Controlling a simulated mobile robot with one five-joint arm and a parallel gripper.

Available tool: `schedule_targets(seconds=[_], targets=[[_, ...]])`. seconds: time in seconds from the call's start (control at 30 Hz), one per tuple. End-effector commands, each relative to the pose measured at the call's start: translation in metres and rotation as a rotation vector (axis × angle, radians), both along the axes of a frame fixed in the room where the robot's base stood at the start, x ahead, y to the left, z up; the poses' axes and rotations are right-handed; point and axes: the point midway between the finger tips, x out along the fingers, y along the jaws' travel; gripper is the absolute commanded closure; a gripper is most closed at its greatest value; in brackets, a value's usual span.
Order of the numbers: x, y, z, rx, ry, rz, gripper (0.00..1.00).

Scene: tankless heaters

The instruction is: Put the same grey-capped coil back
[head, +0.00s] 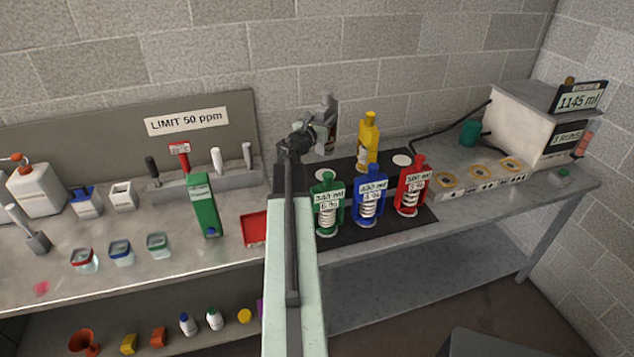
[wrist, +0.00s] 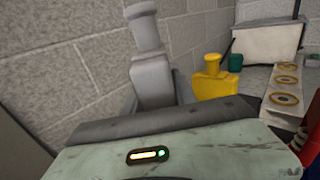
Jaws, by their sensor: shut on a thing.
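The grey-capped coil (head: 330,112) is held upright in my gripper (head: 316,136), above the back left of the black mat (head: 385,232). In the wrist view the grey coil (wrist: 152,62) stands upright behind the gripper's dark edge, and its lower part is hidden. My gripper is shut on it. On the mat stand a yellow coil (head: 368,135) at the back and green (head: 327,200), blue (head: 371,195) and red (head: 411,187) coils in front. A bare white disc (head: 402,160) shows at the back right.
A green carton (head: 204,205) and a red tray (head: 255,229) stand left of my arm. A bench strip with orange rings (head: 480,172), a teal cup (head: 470,132) and a box with a display (head: 530,120) are to the right. The wall is close behind.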

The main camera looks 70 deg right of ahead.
Motion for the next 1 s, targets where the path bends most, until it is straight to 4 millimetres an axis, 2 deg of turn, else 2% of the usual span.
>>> schedule_targets(seconds=[0.17,0.27,0.5,0.73,1.0], targets=[[-0.001,0.0,-0.003,-0.001,0.001,-0.001,1.0],[-0.001,0.0,-0.016,-0.001,0.001,-0.001,1.0],[-0.001,0.0,-0.063,-0.001,0.001,0.0,1.0],[-0.001,0.0,-0.067,-0.001,0.001,0.0,1.0],[-0.001,0.0,-0.104,-0.001,0.001,0.0,1.0]])
